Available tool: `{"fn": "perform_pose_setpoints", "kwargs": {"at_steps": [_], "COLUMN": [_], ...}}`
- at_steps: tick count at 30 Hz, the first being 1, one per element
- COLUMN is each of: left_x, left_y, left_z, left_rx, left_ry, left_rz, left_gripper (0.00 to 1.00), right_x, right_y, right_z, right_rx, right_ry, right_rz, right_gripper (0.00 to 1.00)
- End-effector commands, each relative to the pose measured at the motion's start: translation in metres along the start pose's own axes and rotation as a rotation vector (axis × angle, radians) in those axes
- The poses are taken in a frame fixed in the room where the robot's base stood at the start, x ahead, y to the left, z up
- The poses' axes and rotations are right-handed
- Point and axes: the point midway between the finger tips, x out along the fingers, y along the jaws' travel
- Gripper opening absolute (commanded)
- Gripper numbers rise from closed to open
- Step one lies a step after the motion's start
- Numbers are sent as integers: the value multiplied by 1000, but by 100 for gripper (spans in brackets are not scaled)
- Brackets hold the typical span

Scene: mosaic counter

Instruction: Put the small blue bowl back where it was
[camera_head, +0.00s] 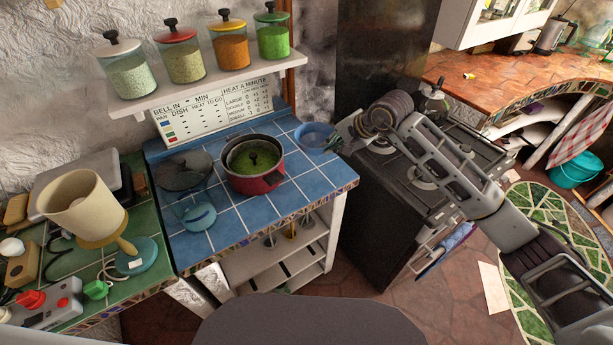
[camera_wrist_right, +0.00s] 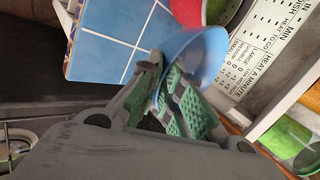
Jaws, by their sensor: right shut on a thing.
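The small blue bowl (camera_head: 314,135) is at the back right of the blue-tiled counter, to the right of the red pot. My right gripper (camera_head: 335,144) reaches in from the right and is shut on the bowl's near right side. In the right wrist view, the green-padded fingers (camera_wrist_right: 168,88) pinch the wall of the blue bowl (camera_wrist_right: 203,52), one on either side. I cannot tell whether the bowl touches the tiles or hangs just above them. My left gripper is not in view.
A red pot (camera_head: 267,184) with green contents stands mid-counter (camera_head: 235,215). A dark pan (camera_head: 184,170) and a blue round lid (camera_head: 198,216) are left of it. A black stove (camera_head: 385,205) adjoins on the right. A jar shelf (camera_head: 205,79) hangs behind. The counter's front right is clear.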

Motion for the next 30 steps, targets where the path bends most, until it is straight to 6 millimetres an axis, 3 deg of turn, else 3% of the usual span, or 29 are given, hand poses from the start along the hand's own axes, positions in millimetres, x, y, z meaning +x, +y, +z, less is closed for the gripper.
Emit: {"fn": "perform_pose_setpoints", "kwargs": {"at_steps": [9,23,30], "left_x": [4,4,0], "left_y": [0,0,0], "left_z": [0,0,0], "left_rx": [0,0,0], "left_ry": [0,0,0], "left_rz": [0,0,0], "left_gripper": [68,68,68], "right_x": [22,24,36], "right_y": [-6,-6,4], "right_z": [13,14,15], "right_rx": [-103,-114,-112], "right_ry": [-85,-93,-94], "right_rz": [-1,-1,0], "right_gripper": [0,0,0]}}
